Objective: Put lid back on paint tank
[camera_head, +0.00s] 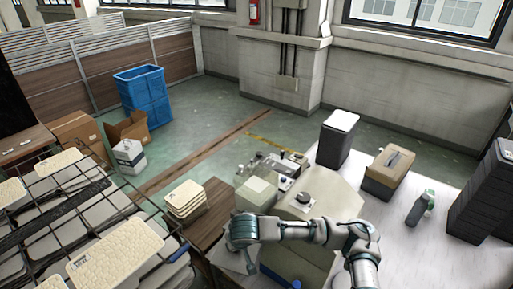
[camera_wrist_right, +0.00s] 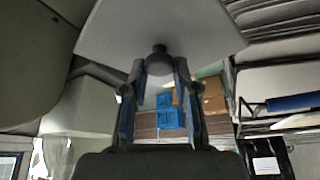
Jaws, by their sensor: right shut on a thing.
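My right gripper (camera_wrist_right: 159,72) is shut on the small dark round knob of a flat grey plate, which looks like the lid (camera_wrist_right: 205,28). In the head view my right arm reaches leftward, and the lid (camera_head: 229,263) shows partly beneath my right gripper (camera_head: 243,262), with its fingertips hidden. A beige rounded machine body (camera_head: 338,200) with a dark knob on top stands just beyond my arm. It may be the paint tank; I cannot tell where its opening is. My left gripper is not in view.
Textured cream panels (camera_head: 110,255) lie on a wire rack at left. A panel stack (camera_head: 186,200) sits on a brown table (camera_head: 212,207). Blue crates (camera_head: 145,97) stand on the floor behind.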

